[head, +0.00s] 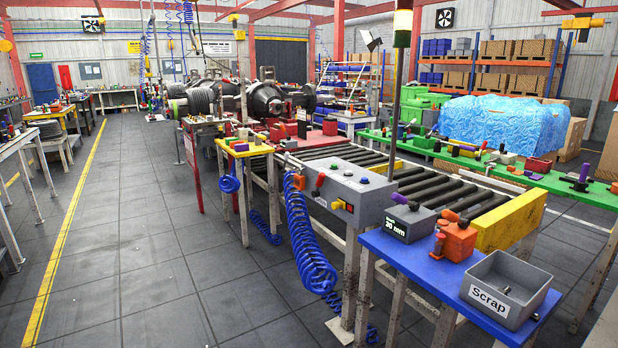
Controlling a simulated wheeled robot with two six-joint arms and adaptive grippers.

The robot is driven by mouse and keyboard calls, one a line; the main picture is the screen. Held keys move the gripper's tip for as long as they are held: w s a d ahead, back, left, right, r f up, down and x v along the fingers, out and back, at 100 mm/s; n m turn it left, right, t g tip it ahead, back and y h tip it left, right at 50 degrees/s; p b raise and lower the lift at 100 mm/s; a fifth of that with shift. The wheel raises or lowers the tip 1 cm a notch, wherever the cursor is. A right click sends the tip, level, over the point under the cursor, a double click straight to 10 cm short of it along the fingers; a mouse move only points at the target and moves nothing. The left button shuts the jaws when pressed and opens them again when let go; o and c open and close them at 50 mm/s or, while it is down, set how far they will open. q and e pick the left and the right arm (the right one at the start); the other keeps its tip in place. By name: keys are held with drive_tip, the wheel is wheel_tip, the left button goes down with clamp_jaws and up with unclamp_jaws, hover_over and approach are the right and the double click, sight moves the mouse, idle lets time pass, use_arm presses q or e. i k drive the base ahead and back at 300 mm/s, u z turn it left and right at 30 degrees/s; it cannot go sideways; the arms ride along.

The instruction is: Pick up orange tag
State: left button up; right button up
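I cannot tell for sure which thing is the orange tag. A small orange piece (299,182) shows at the left end of the grey control box (352,192), above the coiled blue hose. Another small orange piece (258,140) lies on the yellow table (246,150). An orange block-like device (459,242) stands on the blue table (425,262), between a dark grey labelled box and the grey Scrap bin. Neither of my grippers is in view.
The Scrap bin (505,287) stands at the blue table's right end. A roller conveyor (440,190) runs behind it. A coiled blue hose (308,245) hangs in front of the control box. The grey floor (140,240) at the left is clear.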

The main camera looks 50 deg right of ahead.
sight(299, 179)
drive_tip(key=z, duration=0.3)
drive_tip(key=i, duration=1.65)
drive_tip(key=z, duration=0.75)
drive_tip(key=i, duration=1)
drive_tip(key=z, duration=1.75)
drive_tip(key=i, duration=0.95)
drive_tip(key=z, duration=1)
